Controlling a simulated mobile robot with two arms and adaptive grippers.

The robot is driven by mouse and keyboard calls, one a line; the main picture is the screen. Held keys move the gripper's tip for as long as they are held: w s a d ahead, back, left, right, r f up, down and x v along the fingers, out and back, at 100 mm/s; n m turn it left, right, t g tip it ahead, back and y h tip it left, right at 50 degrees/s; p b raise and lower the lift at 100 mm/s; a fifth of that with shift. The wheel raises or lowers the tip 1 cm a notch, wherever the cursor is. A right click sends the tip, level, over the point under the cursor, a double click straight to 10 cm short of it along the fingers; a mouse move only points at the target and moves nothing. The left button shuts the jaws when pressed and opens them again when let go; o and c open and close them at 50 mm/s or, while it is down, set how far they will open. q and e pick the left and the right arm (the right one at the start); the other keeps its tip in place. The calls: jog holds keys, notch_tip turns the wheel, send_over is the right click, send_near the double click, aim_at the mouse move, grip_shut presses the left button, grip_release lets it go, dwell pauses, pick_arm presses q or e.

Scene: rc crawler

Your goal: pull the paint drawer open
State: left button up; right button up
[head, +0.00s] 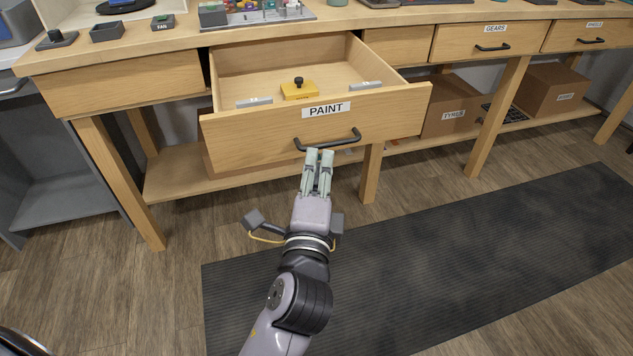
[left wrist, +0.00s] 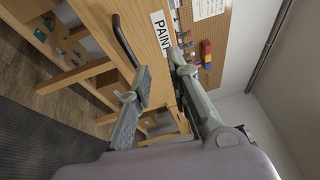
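The paint drawer (head: 270,137) stands well out of the bench, with its inside showing. Its front has a white PAINT label (head: 326,109) and a dark bar handle (head: 328,142). The handle also shows in the left wrist view (left wrist: 124,42). My left gripper (head: 319,154) is just below the handle, its fingers pointing at the drawer front. In the left wrist view, a gap shows between the fingers, and the handle lies to the left of them, not visibly between them. Whether a fingertip touches the handle I cannot tell. My right gripper is not in view.
A yellow block with a black knob (head: 299,90) and two small grey pieces lie in the drawer. The GEARS drawer (head: 480,42) at right is shut. The TYRES box (head: 452,107) stands on the lower shelf. The dark floor mat (head: 450,250) is clear.

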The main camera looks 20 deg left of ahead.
pick_arm(q)
jog(key=v, duration=0.2)
jog(key=shift+s+f+b, duration=0.15)
jog(key=shift+s+b, duration=0.15)
